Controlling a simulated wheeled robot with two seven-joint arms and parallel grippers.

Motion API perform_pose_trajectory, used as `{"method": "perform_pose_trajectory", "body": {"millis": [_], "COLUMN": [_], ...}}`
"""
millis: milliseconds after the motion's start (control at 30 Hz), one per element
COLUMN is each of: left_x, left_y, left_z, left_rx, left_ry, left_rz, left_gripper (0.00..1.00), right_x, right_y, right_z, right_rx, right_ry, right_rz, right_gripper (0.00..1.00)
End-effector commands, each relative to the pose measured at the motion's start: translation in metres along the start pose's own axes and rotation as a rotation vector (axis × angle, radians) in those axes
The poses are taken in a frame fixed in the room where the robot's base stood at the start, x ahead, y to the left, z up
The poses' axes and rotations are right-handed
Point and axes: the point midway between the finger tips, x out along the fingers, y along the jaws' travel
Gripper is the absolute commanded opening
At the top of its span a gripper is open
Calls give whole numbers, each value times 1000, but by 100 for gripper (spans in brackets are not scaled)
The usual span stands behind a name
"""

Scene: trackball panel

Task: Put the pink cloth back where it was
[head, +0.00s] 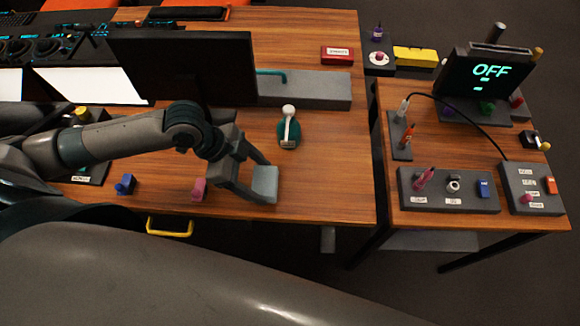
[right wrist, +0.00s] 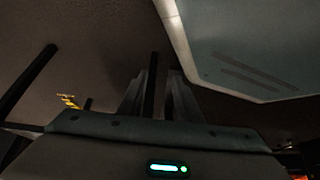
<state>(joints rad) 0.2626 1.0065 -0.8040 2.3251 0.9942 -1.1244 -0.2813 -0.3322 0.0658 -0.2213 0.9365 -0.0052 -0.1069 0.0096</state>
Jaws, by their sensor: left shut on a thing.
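My left gripper (head: 264,184) hangs over the front part of the wooden desk. Its two fingers are shut on a pale grey-blue block (head: 265,184), which shows at the fingertips. I cannot tell whether the block touches the desk. A small pink thing (head: 199,187) is on the desk just left of the gripper, apart from the fingertips. Its shape is too small to tell whether it is cloth. I make out no other pink cloth. My right gripper (right wrist: 160,90) shows only in the right wrist view, open and empty, below a pale panel.
A blue knob-like piece (head: 125,184) is left of the pink thing. A teal and white item (head: 289,128) lies on the desk (head: 330,180). The side table at right holds a panel (head: 440,200) and an "OFF" screen (head: 489,75). The desk's right front is clear.

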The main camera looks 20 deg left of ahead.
Motion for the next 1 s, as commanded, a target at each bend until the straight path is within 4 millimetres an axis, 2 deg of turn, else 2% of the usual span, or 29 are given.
{"method": "perform_pose_trajectory", "body": {"millis": [33,200,400,767,900,1000], "left_x": [2,14,20,21,25,31], "left_y": [-4,-14,-18,-19,-23,-29], "left_z": [-10,-29,-36,-38,-48,-58], "left_rx": [1,0,0,0,1,1], "left_ry": [4,3,0,0,2,2], "left_rz": [0,-1,0,-1,-1,-1], "left_gripper": [52,52,52,52,52,52], "right_x": [-4,-9,-11,-10,-12,-16], "right_y": [1,5,6,8,9,11], "right_z": [8,35,50,45,43,50], "right_rx": [0,-1,-1,-1,-1,-1], "right_ry": [-20,-87,-121,-113,-116,-140], "right_rz": [2,6,8,9,10,12], "right_gripper": [31,31,31,31,31,31]}}
